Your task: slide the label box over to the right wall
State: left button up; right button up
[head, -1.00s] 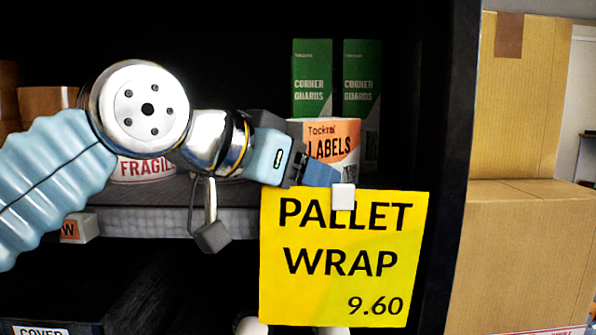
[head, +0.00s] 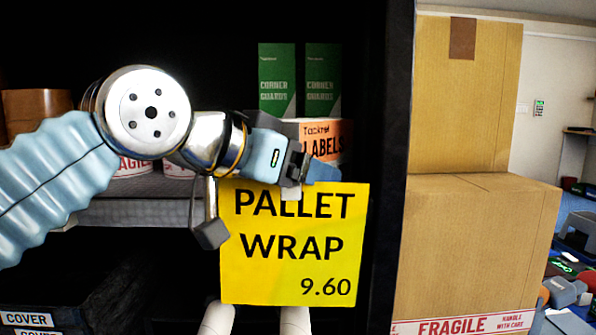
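The label box (head: 325,140), orange and white with "LABELS" on it, stands on the shelf in front of two green corner guard boxes. My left gripper (head: 318,172) is in front of its lower left part and hides its left side and base. I see one blue-grey finger clearly, so I cannot tell whether the gripper is open or shut, or whether it touches the box. The dark right wall (head: 390,150) of the shelf bay is to the right of the box; a narrow dark gap shows between them.
Green corner guard boxes (head: 278,80) stand behind. A yellow pallet wrap sign (head: 293,245) hangs at the shelf's front edge, just below my gripper. Fragile-marked rolls (head: 133,166) sit to the left. Large cartons (head: 470,240) are stacked outside the right wall.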

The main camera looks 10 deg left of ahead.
pick_arm(q)
jog(key=shift+s, duration=0.1)
dwell(0.3)
jog(key=v, duration=1.3)
jog(key=shift+s+a+r, duration=0.15)
jog(key=shift+s, duration=0.1)
